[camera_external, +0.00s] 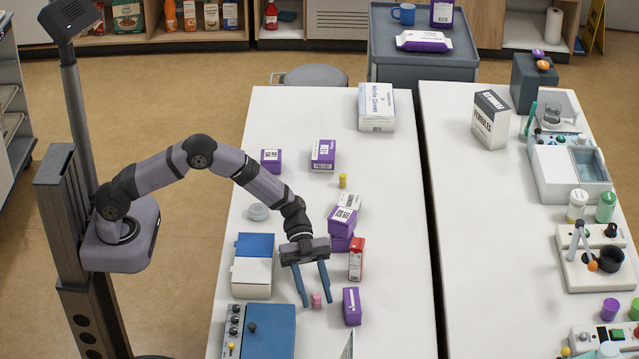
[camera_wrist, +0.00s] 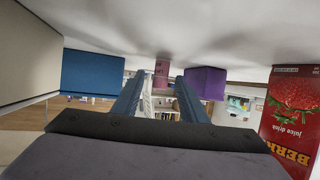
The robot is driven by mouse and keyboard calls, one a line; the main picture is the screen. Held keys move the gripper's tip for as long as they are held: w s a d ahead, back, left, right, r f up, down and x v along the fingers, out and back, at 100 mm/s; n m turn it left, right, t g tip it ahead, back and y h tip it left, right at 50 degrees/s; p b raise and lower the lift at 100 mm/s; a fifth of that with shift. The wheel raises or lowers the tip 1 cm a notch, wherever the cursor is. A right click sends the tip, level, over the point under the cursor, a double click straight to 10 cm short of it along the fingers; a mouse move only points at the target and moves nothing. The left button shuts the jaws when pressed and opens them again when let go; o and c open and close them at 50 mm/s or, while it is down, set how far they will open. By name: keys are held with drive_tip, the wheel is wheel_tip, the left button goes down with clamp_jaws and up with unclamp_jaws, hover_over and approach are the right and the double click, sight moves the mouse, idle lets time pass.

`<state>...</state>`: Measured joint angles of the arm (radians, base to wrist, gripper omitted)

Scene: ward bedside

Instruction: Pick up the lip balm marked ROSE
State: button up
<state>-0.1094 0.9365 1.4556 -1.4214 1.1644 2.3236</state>
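A small pink cylinder (camera_external: 317,300), likely the lip balm, stands upright on the near part of the white table. It also shows in the wrist view (camera_wrist: 161,74); no ROSE marking is legible on it. My gripper (camera_external: 319,305) points down at it and is open. In the wrist view, the pink cylinder appears between the ends of the two blue fingers (camera_wrist: 160,80), with a gap on each side. A small yellow cylinder (camera_external: 343,181) stands farther back on the table; I cannot read a marking on it.
A purple box (camera_external: 352,306) stands close right of the pink cylinder, and a red juice carton (camera_external: 356,259) behind it. A blue-and-white box (camera_external: 252,277) lies left, a blue device with knobs (camera_external: 266,332) in front. Stacked purple boxes (camera_external: 341,222) stand behind my gripper. The table's right side is clear.

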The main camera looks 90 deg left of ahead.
sight(317, 296)
drive_tip(key=shift+x, duration=0.8)
clamp_jaws()
drive_tip(key=shift+r, duration=0.1)
wheel_tip(317, 296, up, 10)
drive_tip(key=shift+f+b, duration=0.1)
drive_tip(key=shift+b, duration=1)
